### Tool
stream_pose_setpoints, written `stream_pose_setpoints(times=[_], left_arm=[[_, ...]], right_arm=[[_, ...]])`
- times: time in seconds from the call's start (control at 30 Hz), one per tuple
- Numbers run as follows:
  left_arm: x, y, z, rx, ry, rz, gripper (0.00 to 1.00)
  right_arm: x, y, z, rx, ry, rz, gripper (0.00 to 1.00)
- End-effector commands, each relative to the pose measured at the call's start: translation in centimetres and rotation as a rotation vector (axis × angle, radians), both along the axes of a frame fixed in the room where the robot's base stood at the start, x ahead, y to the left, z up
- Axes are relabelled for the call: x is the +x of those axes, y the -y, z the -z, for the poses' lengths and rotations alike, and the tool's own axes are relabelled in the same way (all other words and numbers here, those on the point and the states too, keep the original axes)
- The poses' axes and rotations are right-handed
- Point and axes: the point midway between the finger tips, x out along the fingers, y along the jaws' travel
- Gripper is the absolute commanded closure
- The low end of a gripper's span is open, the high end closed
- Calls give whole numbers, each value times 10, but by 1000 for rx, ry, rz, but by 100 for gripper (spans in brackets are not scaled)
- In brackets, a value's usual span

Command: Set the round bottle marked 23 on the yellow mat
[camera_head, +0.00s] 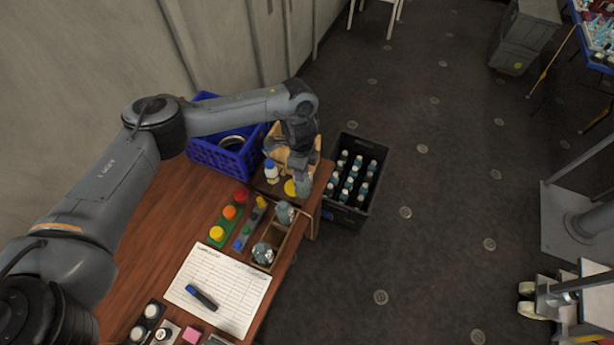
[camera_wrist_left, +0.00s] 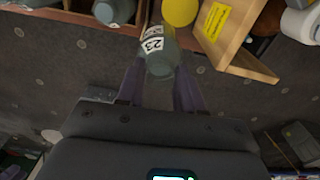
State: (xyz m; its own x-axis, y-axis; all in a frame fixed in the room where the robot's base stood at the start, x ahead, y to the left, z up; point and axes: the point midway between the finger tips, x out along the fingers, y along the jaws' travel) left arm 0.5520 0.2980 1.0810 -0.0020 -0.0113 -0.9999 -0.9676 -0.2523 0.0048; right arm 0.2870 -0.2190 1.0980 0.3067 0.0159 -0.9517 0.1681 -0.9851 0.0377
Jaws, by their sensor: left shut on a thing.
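The round bottle marked 23 (camera_wrist_left: 158,58) is between the fingers of my left gripper (camera_wrist_left: 160,85), which is shut on it; the number label faces the wrist camera. In the head view the bottle (camera_head: 304,184) shows below my left gripper (camera_head: 300,165). The yellow mat (camera_head: 290,187) is a small round disc on the wooden stand, just left of the bottle. In the wrist view the mat (camera_wrist_left: 180,10) lies just beyond the bottle; I cannot tell whether they overlap. My right gripper is not in view.
A white bottle (camera_head: 271,171) stands left of the mat. A wooden box (camera_head: 273,233) with clear bottles sits nearer. A blue crate (camera_head: 205,155) is behind; a black crate of bottles (camera_head: 335,214) stands on the floor to the right. A paper sheet (camera_head: 235,285) lies in front.

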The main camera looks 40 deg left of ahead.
Motion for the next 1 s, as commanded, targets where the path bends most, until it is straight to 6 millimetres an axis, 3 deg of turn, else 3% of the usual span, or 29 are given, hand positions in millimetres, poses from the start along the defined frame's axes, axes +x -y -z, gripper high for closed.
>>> stream_pose_setpoints(times=[0.2, 0.4, 1.0], left_arm=[[12, -27, 18, 5, 3, 289, 86], [17, -43, 27, 8, 7, 469, 86], [19, -53, 48, 10, 7, 577, 86]], right_arm=[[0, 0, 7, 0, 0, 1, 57], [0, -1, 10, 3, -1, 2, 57], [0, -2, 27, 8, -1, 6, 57]])
